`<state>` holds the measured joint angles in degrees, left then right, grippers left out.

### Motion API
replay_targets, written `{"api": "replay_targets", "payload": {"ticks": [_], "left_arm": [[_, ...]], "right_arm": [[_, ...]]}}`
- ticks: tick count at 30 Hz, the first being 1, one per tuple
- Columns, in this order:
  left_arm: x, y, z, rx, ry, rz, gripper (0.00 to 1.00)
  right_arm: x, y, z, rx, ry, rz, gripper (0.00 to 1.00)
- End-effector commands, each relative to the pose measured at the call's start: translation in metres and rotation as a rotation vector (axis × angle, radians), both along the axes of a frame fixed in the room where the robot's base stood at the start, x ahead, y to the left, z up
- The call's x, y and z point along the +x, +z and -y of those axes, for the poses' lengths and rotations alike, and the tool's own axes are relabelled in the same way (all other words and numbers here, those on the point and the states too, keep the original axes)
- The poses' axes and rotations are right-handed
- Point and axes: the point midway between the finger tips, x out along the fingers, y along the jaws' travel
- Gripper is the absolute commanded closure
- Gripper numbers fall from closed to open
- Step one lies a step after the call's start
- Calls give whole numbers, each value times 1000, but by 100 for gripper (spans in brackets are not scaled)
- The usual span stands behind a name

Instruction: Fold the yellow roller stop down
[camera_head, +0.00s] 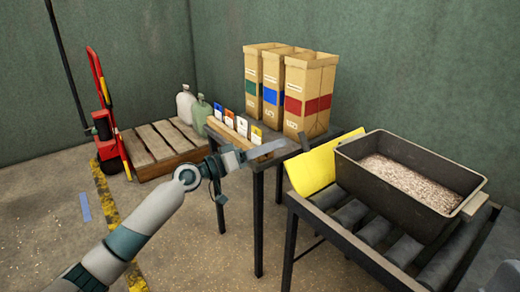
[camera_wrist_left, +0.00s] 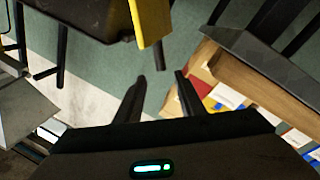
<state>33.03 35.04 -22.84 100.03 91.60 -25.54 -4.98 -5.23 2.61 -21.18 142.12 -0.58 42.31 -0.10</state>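The yellow roller stop (camera_head: 312,168) is a flat plate standing tilted up at the left end of the roller conveyor (camera_head: 350,240), beside the dark tray. It also shows at the top of the left wrist view (camera_wrist_left: 151,20). My left gripper (camera_head: 290,145) is left of the stop, above the small dark table. In the left wrist view its two fingers (camera_wrist_left: 160,76) are apart with nothing between them, and the stop lies beyond the fingertips, not between them. My right gripper is not in view.
A dark tray of grain (camera_head: 345,160) sits on the rollers. Tall cardboard boxes (camera_head: 308,95) and a wooden rack of coloured cards (camera_head: 238,127) stand on the small table. A pallet (camera_head: 150,150) and red hand truck (camera_head: 108,110) are at left. Open floor lies in front.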

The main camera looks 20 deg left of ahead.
Motion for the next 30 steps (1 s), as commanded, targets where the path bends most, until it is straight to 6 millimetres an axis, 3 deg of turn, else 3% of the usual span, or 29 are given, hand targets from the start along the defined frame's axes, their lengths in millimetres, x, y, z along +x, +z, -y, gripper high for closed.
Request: {"api": "replay_targets", "payload": {"ticks": [6,18,19,23,30], "left_arm": [[-18,-3,-18,0,0,0,64],[-23,-3,-23,0,-1,1,64],[-23,-3,-23,0,-1,1,67],[-24,-4,-20,0,4,7,98],[-36,-6,3,-8,67,108,100]], "right_arm": [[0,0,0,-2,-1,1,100],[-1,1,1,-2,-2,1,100],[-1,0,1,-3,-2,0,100],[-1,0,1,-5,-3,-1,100],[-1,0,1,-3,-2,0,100]]}}
